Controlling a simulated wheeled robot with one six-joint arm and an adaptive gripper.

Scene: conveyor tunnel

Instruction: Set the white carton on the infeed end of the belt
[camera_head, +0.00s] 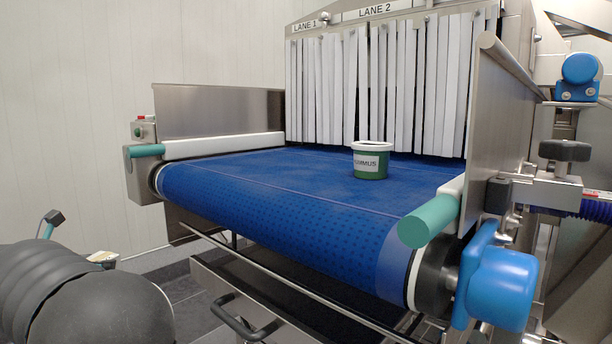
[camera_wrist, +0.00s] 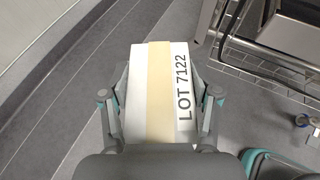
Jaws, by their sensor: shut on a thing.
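In the wrist view, my gripper (camera_wrist: 160,98) is shut on the white carton (camera_wrist: 135,84). The carton has a tan strip along its top and the print "LOT 7122". Grey floor shows below it. In the head view, the blue belt (camera_head: 270,205) runs from its rounded near end back to a strip curtain. My arm is at the lower left, to the left of the belt.
A green "HUMMUS" tub (camera_head: 370,161) stands on the belt before the white strip curtain (camera_head: 375,85). White side rails with teal ends flank the belt. A blue motor housing (camera_head: 500,288) is at the near right corner. The belt's near left part is clear.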

